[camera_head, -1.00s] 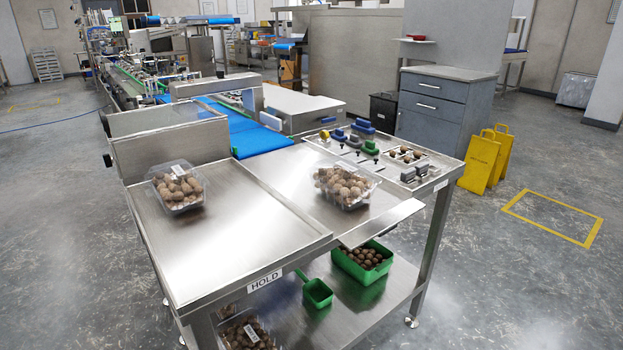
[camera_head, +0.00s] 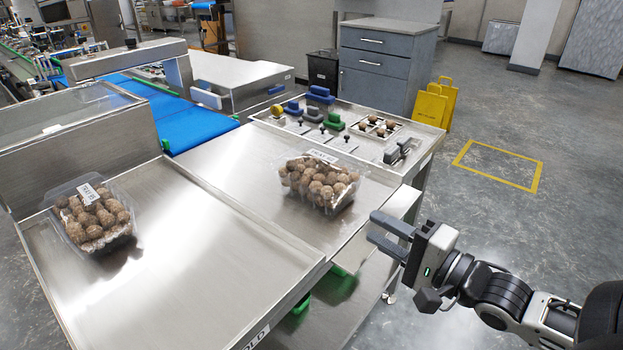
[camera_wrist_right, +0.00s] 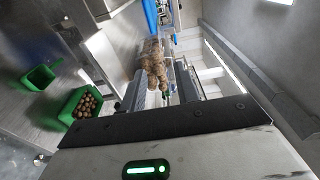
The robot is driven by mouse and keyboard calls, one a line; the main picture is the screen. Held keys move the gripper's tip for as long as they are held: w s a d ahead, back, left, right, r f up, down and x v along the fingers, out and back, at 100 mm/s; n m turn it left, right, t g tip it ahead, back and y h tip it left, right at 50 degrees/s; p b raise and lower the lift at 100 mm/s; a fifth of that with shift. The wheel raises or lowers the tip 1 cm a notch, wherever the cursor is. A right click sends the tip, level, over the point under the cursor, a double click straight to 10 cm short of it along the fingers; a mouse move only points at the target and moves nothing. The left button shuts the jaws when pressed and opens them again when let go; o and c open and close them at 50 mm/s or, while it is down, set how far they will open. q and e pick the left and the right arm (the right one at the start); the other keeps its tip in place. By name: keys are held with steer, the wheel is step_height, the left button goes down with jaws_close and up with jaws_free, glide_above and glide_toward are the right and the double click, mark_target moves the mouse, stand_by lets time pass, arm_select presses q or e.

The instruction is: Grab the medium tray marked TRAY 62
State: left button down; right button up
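A clear clamshell tray of brown, round, nut-like items (camera_head: 318,182) stands on the steel table's middle surface, with a white label on its top. A second similar clamshell (camera_head: 93,215) stands on the left steel surface, also labelled. The label print is too small for me to read surely. My right gripper (camera_head: 379,229) is open and empty, in front and to the right of the middle clamshell, apart from it. In the right wrist view the middle clamshell (camera_wrist_right: 155,62) shows beyond the open fingers. My left gripper is not in view.
A raised rim (camera_head: 240,215) divides the left surface from the middle one.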

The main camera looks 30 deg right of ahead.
mark_target(314, 193)
steer(key=b+x, duration=0.1)
steer(key=x, duration=1.4)
steer(key=shift+w+a, duration=0.1)
steer(key=shift+a, duration=0.1)
jaws_close()
stand_by(1.0)
steer(key=shift+r, duration=0.15)
